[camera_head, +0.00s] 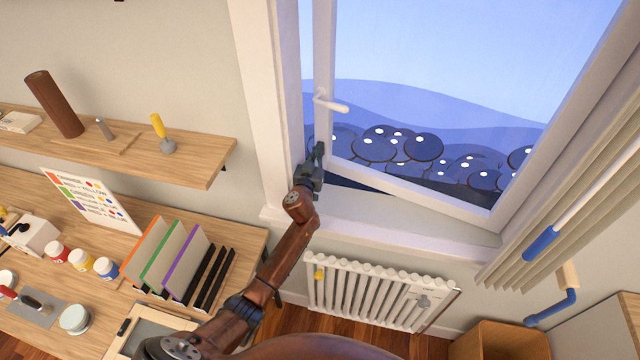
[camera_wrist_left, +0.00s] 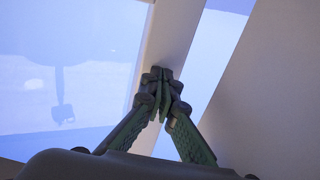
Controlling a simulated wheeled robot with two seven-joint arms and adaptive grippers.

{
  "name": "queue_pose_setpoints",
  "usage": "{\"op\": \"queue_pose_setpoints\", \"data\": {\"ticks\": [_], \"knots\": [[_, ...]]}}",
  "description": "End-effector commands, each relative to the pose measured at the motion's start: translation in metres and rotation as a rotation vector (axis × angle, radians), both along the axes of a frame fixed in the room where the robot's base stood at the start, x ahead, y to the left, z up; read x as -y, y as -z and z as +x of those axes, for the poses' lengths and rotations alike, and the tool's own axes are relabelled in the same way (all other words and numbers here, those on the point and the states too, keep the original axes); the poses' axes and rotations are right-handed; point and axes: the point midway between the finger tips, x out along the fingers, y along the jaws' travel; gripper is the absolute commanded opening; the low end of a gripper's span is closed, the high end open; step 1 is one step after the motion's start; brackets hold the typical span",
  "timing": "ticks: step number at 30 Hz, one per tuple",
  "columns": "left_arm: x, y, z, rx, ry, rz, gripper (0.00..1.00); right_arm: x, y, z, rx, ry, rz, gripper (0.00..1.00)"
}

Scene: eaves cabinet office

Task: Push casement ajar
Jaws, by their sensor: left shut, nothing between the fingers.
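The white-framed casement (camera_head: 410,194) stands ajar in the head view, with its handle side on the left swung away from the fixed window frame (camera_head: 262,90). A strip of outside shows between them. A white handle (camera_head: 331,104) sticks out from its left stile. My left gripper (camera_head: 319,150) is shut and empty at the lower left corner of the casement. In the left wrist view the closed fingertips (camera_wrist_left: 163,82) are at the white stile (camera_wrist_left: 170,45); I cannot tell whether they touch. A bluish gap shows right of it. My right gripper is out of view.
A radiator (camera_head: 375,295) is under the sill (camera_head: 400,228). A blind or curtain (camera_head: 570,220) hangs at the right. A desk with folders and paint jars, and a wooden shelf (camera_head: 190,165), are at the left. A wooden box (camera_head: 500,342) stands at the lower right.

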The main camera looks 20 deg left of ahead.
Motion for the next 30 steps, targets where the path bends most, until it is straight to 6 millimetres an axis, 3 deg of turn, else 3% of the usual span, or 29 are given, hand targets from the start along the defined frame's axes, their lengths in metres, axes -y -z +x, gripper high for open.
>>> {"op": "queue_pose_setpoints", "data": {"ticks": [12, 17, 30], "knots": [[-0.003, -0.001, 0.003, 0.000, -0.004, -0.002, 0.00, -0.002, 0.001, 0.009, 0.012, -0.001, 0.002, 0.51], [-0.002, -0.001, -0.006, 0.001, -0.004, -0.001, 0.00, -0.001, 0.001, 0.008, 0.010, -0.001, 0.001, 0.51], [0.007, 0.000, -0.087, 0.000, -0.004, -0.005, 0.00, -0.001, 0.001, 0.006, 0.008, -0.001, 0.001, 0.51]]}}
